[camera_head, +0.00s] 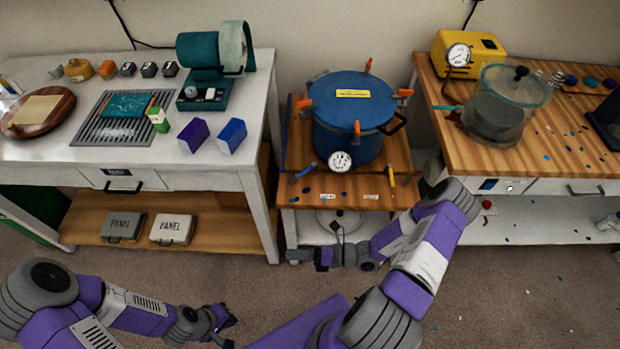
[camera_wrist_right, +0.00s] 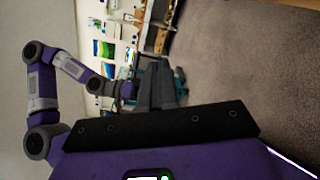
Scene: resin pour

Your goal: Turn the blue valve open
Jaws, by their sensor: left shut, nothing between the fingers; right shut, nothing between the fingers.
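The blue valve (camera_head: 304,172) is a small blue lever at the lower left front of the blue pressure pot (camera_head: 345,108), above the wooden cart top. My right gripper (camera_head: 297,256) is shut and empty, low in front of the cart, below the valve and apart from it. In the right wrist view its shut fingers (camera_wrist_right: 158,85) point away from the camera; I cannot make out the valve there. My left gripper (camera_head: 228,322) is shut and empty, low over the floor at the front left, far from the valve.
A yellow valve (camera_head: 391,177) and a gauge (camera_head: 340,161) are also on the pot's front. The white bench (camera_head: 255,150) stands left of the cart and a wooden-topped bench (camera_head: 500,168) stands right. The carpet (camera_head: 480,310) at the front right is mostly clear.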

